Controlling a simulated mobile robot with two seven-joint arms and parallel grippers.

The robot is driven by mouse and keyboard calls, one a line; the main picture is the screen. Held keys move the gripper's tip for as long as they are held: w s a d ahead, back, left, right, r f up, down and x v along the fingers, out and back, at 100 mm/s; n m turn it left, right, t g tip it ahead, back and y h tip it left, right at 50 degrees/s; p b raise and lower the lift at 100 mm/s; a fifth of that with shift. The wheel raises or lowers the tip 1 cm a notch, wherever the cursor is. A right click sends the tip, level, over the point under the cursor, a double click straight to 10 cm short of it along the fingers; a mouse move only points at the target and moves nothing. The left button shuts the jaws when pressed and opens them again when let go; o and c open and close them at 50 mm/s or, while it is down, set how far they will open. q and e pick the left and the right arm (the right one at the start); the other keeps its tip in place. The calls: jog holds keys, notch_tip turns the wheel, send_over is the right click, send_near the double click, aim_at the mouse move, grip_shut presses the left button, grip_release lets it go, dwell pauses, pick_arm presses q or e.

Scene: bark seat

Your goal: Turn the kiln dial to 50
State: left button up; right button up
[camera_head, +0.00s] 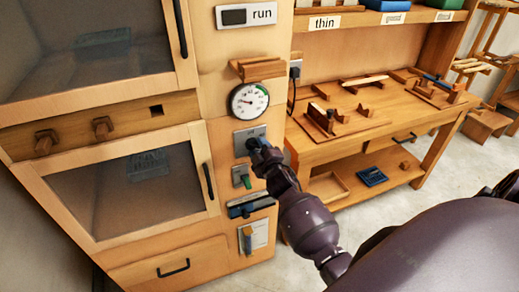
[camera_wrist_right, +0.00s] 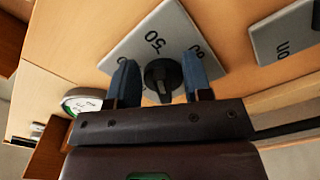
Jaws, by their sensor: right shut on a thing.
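The kiln dial is a dark round knob (camera_wrist_right: 163,78) on a pale square plate (camera_head: 243,138), below the round gauge on the wooden kiln panel. The plate also shows in the right wrist view (camera_wrist_right: 140,45), with "50" printed on it and another number partly hidden behind a finger. My right gripper (camera_head: 259,149) is at the dial. The knob's exact pointing direction is hard to tell. My left gripper is not in view.
A round gauge (camera_head: 249,101) and a small wooden ledge (camera_head: 257,69) sit above the dial. A green switch (camera_head: 242,177) is close below it. Kiln doors with handles (camera_head: 209,181) are to the left. A wooden workbench (camera_head: 345,140) stands to the right.

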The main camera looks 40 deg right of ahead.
jog(key=o, duration=0.9)
jog(key=v, duration=1.1)
jog(key=shift+w+d+f, duration=0.1)
jog(key=s+a+f+m+g+y, duration=0.1)
jog(key=s+a+f+m+g, duration=0.1)
jog(key=s, duration=0.4)
jog(key=s+a+f+m+g+y, duration=0.1)
jog(key=s+a+f+m+g, duration=0.1)
jog(key=s+f, duration=0.4)
jog(key=s+a+f+m+g+y, duration=0.2)
jog(key=s+a+f+m, duration=0.2)
jog(key=s, duration=0.3)
jog(key=shift+s+a+f, duration=0.15)
jog(key=shift+a+f, duration=0.1)
jog(key=shift+a, duration=0.55)
